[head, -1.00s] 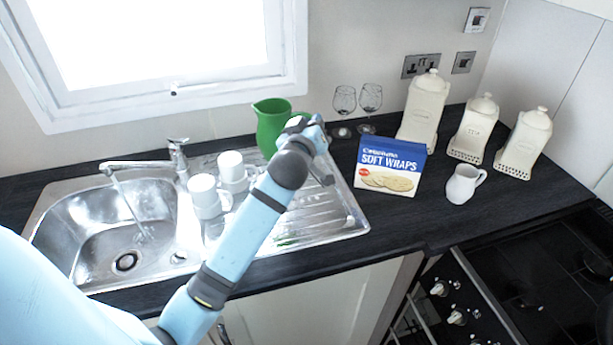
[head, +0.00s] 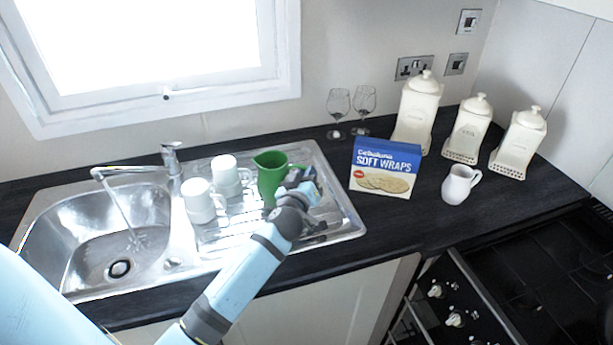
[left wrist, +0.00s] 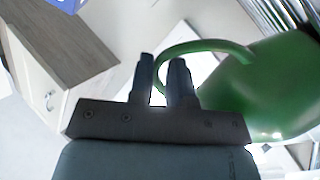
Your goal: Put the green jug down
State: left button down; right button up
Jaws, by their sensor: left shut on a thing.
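The green jug (head: 268,172) is upright over the ribbed drainer (head: 325,222), to the right of two white mugs. Whether its base touches the metal is hard to tell, since my gripper hides part of it. My left gripper (head: 300,186) is at the jug's right side, shut on its handle. In the left wrist view the fingers (left wrist: 163,80) close around the green handle (left wrist: 205,45), with the jug's body (left wrist: 265,88) to the right. My right gripper is not in view.
White mugs (head: 203,202) (head: 226,170) stand on the drainer close to the jug's left. Wine glasses (head: 338,108) stand behind. A Soft Wraps box (head: 385,168) and a small white jug (head: 459,185) stand to the right. The sink (head: 100,235) is at left.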

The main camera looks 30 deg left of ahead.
pick_arm(q)
jog(key=shift+f, duration=0.1)
jog(key=c, duration=1.1)
grip_release()
jog(key=shift+b+v, duration=0.95)
jog(key=shift+v, duration=5.1)
